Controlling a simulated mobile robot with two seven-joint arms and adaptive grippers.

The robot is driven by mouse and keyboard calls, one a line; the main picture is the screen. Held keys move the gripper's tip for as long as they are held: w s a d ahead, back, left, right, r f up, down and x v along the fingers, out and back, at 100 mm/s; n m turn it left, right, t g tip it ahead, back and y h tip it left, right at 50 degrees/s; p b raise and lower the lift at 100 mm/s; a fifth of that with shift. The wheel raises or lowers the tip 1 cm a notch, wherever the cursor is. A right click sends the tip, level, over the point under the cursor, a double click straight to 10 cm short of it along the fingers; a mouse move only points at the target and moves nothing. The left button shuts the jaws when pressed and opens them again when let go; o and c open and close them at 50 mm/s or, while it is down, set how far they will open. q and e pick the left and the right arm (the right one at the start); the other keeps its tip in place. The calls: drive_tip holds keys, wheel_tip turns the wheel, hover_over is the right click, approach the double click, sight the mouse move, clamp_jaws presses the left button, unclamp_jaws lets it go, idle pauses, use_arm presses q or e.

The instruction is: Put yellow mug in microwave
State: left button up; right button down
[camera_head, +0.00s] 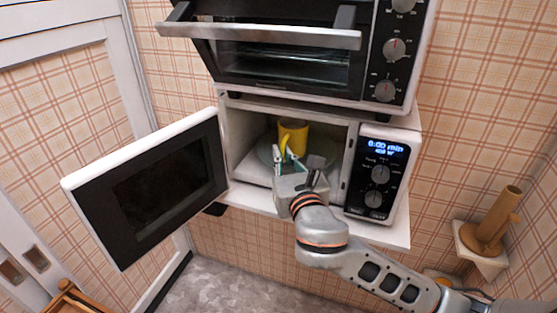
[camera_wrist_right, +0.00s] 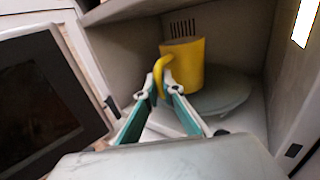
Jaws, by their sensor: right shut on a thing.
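The yellow mug (camera_head: 294,134) is upright inside the open microwave (camera_head: 235,135), over the glass turntable (camera_head: 318,160). In the right wrist view the mug (camera_wrist_right: 187,62) shows its handle (camera_wrist_right: 160,75) toward me, and the turntable (camera_wrist_right: 225,95) lies beneath it. I cannot tell whether the mug touches the turntable. My right gripper (camera_head: 287,158) reaches in through the front opening and is shut on the mug's handle; its green-lined fingers (camera_wrist_right: 161,82) show in the wrist view. The microwave door (camera_head: 150,190) hangs wide open to the left. My left gripper is not in view.
A toaster oven (camera_head: 290,65) with its door partly open sits on top of the microwave. The microwave's control panel (camera_head: 378,175) is right of the opening. A small wall shelf (camera_head: 480,260) holding a brown wooden object (camera_head: 488,230) is at the right.

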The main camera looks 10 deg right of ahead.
sight(290, 147)
drive_tip(key=shift+w+d, duration=0.8)
drive_tip(key=shift+w, duration=0.3)
drive_tip(key=shift+w+d, duration=0.8)
drive_tip(key=shift+w, duration=0.3)
drive_tip(key=shift+f, duration=0.6)
drive_tip(key=shift+f, duration=0.35)
drive_tip(key=c, duration=2.1)
unclamp_jaws()
drive_tip(key=shift+a, duration=0.1)
drive_tip(key=shift+f, duration=0.15)
drive_tip(key=s, duration=1.2)
